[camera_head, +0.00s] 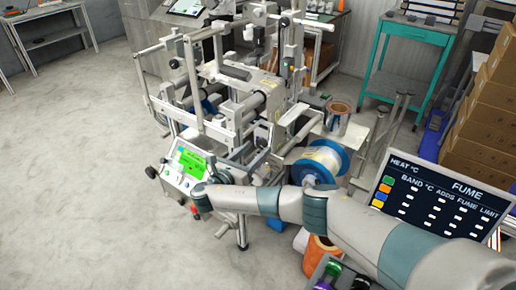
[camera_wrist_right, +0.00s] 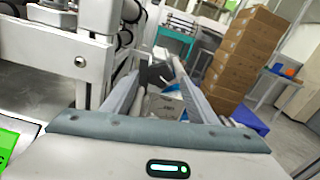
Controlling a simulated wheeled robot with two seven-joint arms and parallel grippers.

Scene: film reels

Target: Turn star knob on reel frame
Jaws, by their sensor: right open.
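The reel frame (camera_head: 232,98) is a pale grey machine in the middle of the head view, and its near post (camera_wrist_right: 92,68) stands at the left of the right wrist view. I cannot pick out the star knob with certainty. A small dark grey shape (camera_wrist_right: 157,74) shows between my right fingertips in the wrist view; whether it is the knob I cannot tell. My right gripper (camera_wrist_right: 152,80) is open, its two fingers pointing forward beside the frame. In the head view my arm reaches across the frame's lower front and hides part of it. My left gripper is not in view.
A blue-rimmed white reel (camera_head: 322,158) sits right of the frame, close behind my arm. A control panel with a green screen (camera_head: 190,162) is at the front left. Boxes (camera_head: 490,125) and a teal table (camera_head: 412,32) stand right. Floor at left is clear.

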